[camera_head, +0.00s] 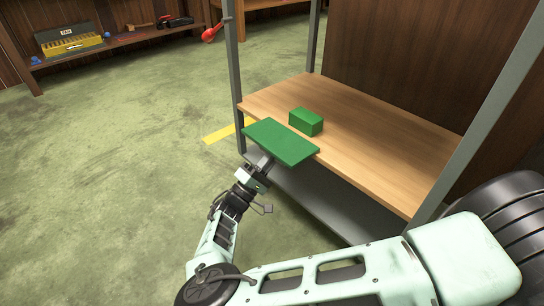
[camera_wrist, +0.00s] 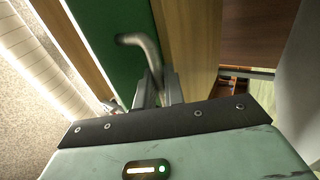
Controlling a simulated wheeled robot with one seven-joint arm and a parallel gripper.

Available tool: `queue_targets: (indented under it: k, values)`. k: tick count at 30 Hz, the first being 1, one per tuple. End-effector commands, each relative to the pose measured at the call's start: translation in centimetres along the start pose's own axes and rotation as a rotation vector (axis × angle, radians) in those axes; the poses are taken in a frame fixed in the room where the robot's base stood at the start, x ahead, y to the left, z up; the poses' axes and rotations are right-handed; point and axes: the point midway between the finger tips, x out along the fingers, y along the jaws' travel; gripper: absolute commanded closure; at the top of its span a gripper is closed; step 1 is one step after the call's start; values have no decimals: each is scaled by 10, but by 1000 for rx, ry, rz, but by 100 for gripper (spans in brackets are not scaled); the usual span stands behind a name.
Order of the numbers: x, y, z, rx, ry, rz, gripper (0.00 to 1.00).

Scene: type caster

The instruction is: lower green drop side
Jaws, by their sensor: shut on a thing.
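The green drop side (camera_head: 280,141) is a flat green panel at the front edge of the wooden shelf. Its broad face shows from above in the head view; its exact tilt is hard to tell. In the wrist view the green panel (camera_wrist: 115,25) carries a curved metal handle (camera_wrist: 140,42). My gripper (camera_head: 261,165) is at the panel's outer side, below its near edge. Its fingers (camera_wrist: 158,90) are shut on the handle, though the panel hides the grip in the head view.
A green block (camera_head: 306,122) sits on the wooden shelf (camera_head: 385,140) behind the panel. Grey posts (camera_head: 234,65) frame the shelf. A low bench (camera_head: 130,40) with a yellow box and tools stands far back. The green floor (camera_head: 100,160) at left is clear.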

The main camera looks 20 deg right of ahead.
Motion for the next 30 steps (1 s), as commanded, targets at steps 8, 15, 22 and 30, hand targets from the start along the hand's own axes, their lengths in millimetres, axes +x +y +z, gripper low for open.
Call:
queue_targets:
  k: [8,15,22,30]
  values:
    - [1,-3,0,-2,-1,-4,72]
    - [-2,-2,0,-1,0,-3,72]
    - [-36,-7,0,1,1,-4,72]
    - [-94,-8,0,0,2,-5,72]
